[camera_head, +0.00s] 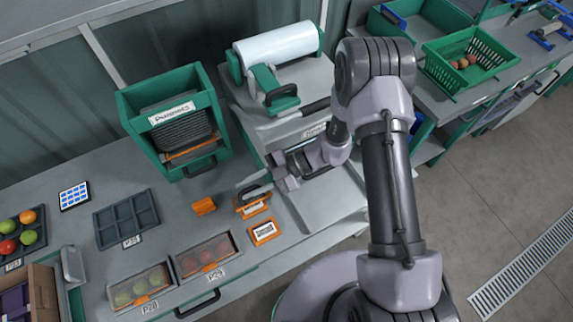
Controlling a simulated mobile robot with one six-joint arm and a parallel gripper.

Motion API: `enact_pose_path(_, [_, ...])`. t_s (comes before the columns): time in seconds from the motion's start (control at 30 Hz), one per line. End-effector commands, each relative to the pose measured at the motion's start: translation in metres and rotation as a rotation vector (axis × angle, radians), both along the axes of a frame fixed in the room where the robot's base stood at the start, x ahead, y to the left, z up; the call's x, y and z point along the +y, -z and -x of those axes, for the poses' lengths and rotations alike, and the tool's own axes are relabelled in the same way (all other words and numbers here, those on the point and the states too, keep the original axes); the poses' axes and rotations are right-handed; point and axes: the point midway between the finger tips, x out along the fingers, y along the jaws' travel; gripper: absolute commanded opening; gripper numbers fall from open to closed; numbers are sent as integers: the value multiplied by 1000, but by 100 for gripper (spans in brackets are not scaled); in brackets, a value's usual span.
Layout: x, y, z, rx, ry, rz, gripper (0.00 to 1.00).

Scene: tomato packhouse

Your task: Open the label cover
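A grey machine (262,130) stands at the back middle of the bench, with a white film roll (278,45) on top and a green part with a dark handle (283,96). A small white label (314,131) is on its front; its text is too small to read surely. My gripper (283,172) is in front of the machine's lower front, above the bench, pointing left. My arm and gripper hide much of that front, so I cannot make out the label cover or whether it is open. I cannot tell whether the fingers are apart or touching anything.
A green punnet dispenser (128,102) stands left of the machine. Orange tools (251,204) and an orange-framed card (264,232) lie close left of my gripper. Covered trays (205,256) line the front edge. A grey plate (325,205) lies below my gripper. A green crate (440,52) stands right.

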Motion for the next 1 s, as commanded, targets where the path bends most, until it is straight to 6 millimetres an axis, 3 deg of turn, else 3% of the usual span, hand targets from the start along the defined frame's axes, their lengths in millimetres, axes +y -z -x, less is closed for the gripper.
enact_pose_path(0.5, [-116,-47,-47,-2,5,1,22])
enact_pose_path(0.6, [-131,-53,-53,-3,3,1,22])
enact_pose_path(0.73, [-141,-57,-57,-1,1,0,22])
enact_pose_path(1.0, [-142,-57,-57,0,0,1,22])
